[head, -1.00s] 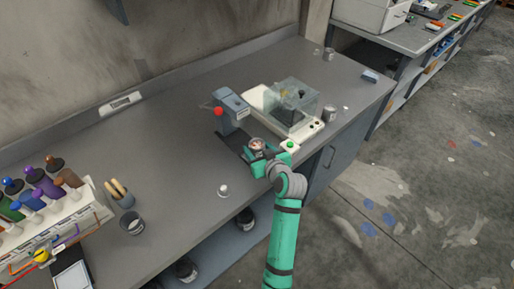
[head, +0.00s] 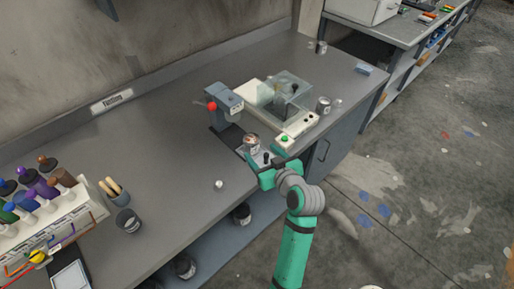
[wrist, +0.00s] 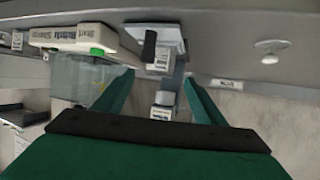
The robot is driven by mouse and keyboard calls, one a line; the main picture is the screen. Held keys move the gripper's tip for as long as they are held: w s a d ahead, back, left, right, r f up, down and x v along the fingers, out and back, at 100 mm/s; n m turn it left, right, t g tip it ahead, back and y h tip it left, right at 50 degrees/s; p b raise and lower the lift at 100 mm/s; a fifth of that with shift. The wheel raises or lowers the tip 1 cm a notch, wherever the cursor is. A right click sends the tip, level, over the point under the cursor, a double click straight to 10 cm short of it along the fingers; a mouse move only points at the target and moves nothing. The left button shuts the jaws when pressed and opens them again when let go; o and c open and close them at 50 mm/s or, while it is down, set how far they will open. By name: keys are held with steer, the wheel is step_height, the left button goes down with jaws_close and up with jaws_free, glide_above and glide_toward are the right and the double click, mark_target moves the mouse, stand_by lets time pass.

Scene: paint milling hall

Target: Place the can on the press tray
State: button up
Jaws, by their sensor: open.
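The can (head: 252,142) has a pale label and a brownish top. It stands upright in the head view and appears to rest on the far part of the light grey press tray (head: 259,158). A black handle (head: 266,158) rises at the tray's near side. The press (head: 225,101), grey with a red knob, stands behind the can. My gripper (head: 263,176) is open and empty at the bench's front edge, on the near side of the tray and apart from the can.
A machine with a clear cover (head: 288,92) and green button stands right of the tray. A small white knob (head: 219,185) sits left of my gripper. A dark cup (head: 129,221) and bottle rack are farther left. Open bench lies between.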

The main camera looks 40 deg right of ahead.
steer(key=shift+v, duration=1.1)
steer(key=shift+s, duration=0.1)
